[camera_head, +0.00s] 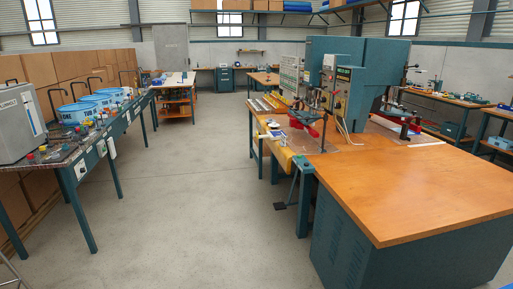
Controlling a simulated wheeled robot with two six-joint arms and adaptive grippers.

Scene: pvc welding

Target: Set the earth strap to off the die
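A teal welding machine (375,75) stands on the long wooden-topped bench at the right, with a control panel that has a small green display (344,73). Small dark and red parts (304,118) sit at its front, and a dark part with red (405,130) stands to its right. A pale cable (344,132) hangs down in front of the machine. At this distance I cannot tell which part is the die or the earth strap, nor whether they touch. Neither of my grippers is in view.
A wide wooden-topped teal cabinet (410,190) stands nearest at the right. A bench at the left (75,155) carries blue-and-white tubs (78,112) and a grey box (18,122). The grey floor (190,200) between is open. A dark foot pedal (281,206) lies beside the right bench.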

